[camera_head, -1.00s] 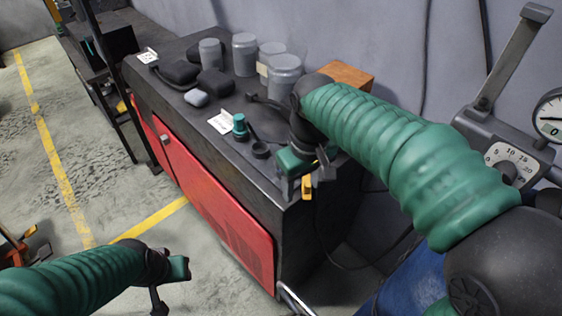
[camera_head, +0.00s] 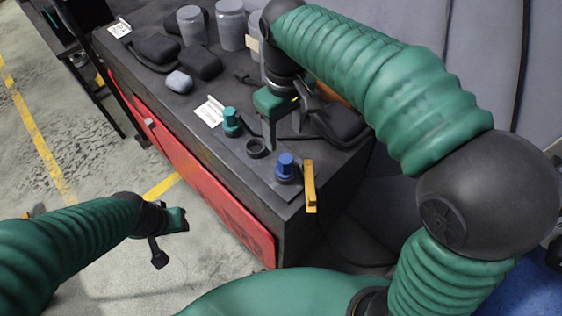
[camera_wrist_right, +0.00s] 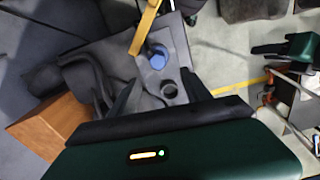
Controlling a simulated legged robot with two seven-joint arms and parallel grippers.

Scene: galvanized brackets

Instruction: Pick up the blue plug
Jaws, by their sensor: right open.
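The blue plug (camera_head: 286,166) stands upright near the front right corner of the dark cabinet top. It also shows in the right wrist view (camera_wrist_right: 158,56), ahead of the fingers. My right gripper (camera_head: 284,138) is open and empty above the cabinet top, behind the blue plug and apart from it. In the right wrist view both dark fingers (camera_wrist_right: 162,96) are spread, with the black ring between and beyond them. My left gripper (camera_head: 170,240) is at lower left, over the floor, away from the cabinet; its jaws are not clear.
A green plug (camera_head: 232,122) and a black ring (camera_head: 257,148) stand left of the blue plug. A yellow piece (camera_head: 310,186) hangs at the cabinet's right edge. Grey jars (camera_head: 230,28) and dark pouches (camera_head: 198,62) occupy the back. A wooden block (camera_wrist_right: 45,132) lies nearby.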

